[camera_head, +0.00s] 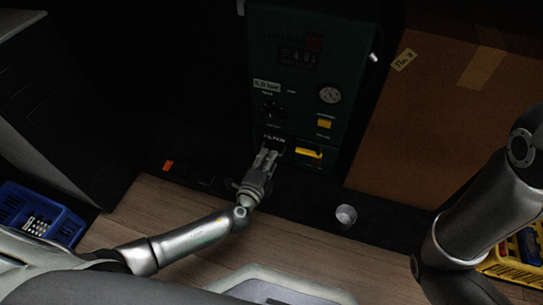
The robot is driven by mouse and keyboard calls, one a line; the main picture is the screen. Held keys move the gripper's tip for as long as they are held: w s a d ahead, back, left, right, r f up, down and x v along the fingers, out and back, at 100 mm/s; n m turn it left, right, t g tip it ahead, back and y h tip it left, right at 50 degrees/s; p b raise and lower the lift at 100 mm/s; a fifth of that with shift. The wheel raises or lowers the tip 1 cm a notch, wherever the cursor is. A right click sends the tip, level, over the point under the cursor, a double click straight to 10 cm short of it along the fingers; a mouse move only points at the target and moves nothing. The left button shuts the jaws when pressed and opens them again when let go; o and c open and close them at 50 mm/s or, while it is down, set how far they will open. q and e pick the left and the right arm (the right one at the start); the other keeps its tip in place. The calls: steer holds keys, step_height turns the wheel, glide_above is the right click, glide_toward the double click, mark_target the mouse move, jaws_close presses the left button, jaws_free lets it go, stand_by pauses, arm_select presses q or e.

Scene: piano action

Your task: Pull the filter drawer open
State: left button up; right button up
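A dark green machine (351,124) stands at the back centre. The filter drawer (275,138), with small pale lettering, is low on its front. My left gripper (267,155) is right in front of this drawer, its fingers pointing at it. The fingers look near each other and cover the lower part of the drawer front, so the handle and any contact are hidden. The drawer looks flush with the front, though the dim light makes this hard to judge. My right arm (480,215) comes in at the right; its gripper is out of view.
A yellow handle (309,153) sits just right of my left gripper. A round gauge (330,94) is above. A large cardboard box (440,125) stands right of the machine. A small pale cup (346,215) is on the dark strip in front. A blue crate (62,222) is at left.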

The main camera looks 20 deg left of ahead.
arm_select(q)
steer(key=shift+b+x, duration=0.65)
steer(key=shift+x, duration=1.5)
steer(key=shift+c, duration=0.5)
jaws_close()
